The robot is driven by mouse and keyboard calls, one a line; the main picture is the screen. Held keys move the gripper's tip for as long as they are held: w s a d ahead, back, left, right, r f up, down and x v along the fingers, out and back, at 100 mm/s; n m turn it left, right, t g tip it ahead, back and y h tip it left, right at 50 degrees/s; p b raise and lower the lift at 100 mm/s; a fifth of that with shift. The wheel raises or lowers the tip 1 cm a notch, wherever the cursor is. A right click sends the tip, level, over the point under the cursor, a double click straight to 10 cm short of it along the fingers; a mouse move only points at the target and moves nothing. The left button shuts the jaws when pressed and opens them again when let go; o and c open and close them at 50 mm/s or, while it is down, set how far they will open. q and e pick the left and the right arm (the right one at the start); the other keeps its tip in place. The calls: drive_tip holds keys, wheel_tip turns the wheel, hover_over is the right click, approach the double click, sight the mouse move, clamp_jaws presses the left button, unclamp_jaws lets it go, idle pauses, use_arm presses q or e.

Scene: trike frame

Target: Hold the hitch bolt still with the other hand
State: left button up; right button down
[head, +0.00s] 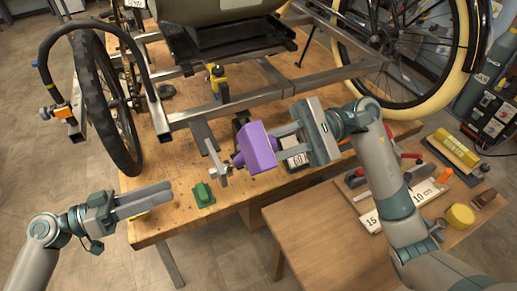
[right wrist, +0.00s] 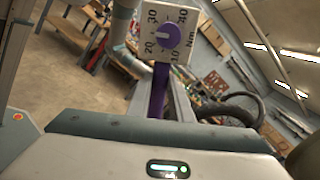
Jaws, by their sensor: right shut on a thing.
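My right gripper (head: 287,138) is shut on a purple tool (head: 257,148) at the front edge of the workbench. The right wrist view shows the tool's purple shaft (right wrist: 160,90) and a white dial (right wrist: 164,34) marked in Nm.
A green block (head: 203,194) sits on the wooden workbench (head: 172,230) between my left gripper and the tool. A black wheel (head: 106,110) stands at left. A second table (head: 320,228) at right bears a numbered board, a yellow tin (head: 460,216) and hand tools.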

sight(210, 174)
use_arm(q)
drive_tip(key=shift+x, duration=5.15)
clamp_jaws()
